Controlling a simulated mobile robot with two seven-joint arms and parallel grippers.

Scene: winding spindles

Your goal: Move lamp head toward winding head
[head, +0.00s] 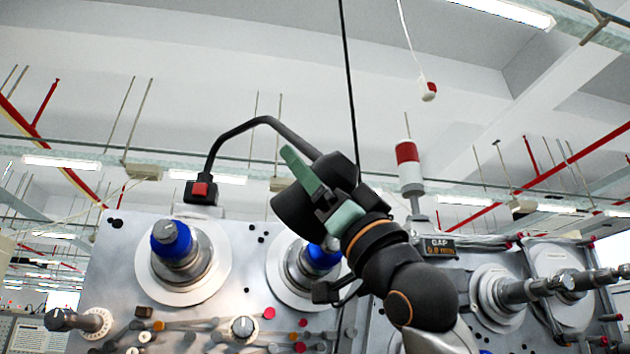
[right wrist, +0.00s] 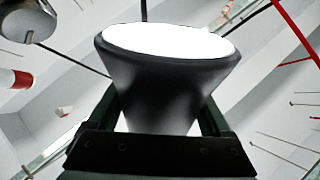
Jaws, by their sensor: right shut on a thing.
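The lamp head (head: 297,206) is black and cone-shaped, on a dark bent arm (head: 240,128) that rises from a base with a red switch (head: 200,189) on top of the machine. My right gripper (head: 318,192), with green fingers, is shut on the lamp head, in front of the machine's upper part. In the right wrist view the lamp head (right wrist: 168,75) sits between the fingers, its white lit face showing. Two winding heads with blue tops stand on the panel, a left one (head: 172,240) and a right one (head: 318,258) partly hidden behind my gripper and the lamp. My left gripper is not in view.
A red and white signal light (head: 408,165) stands to the right of my arm. A second machine with spindles (head: 510,290) and a gap display (head: 440,247) is at right. Knobs and buttons (head: 243,327) line the lower panel.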

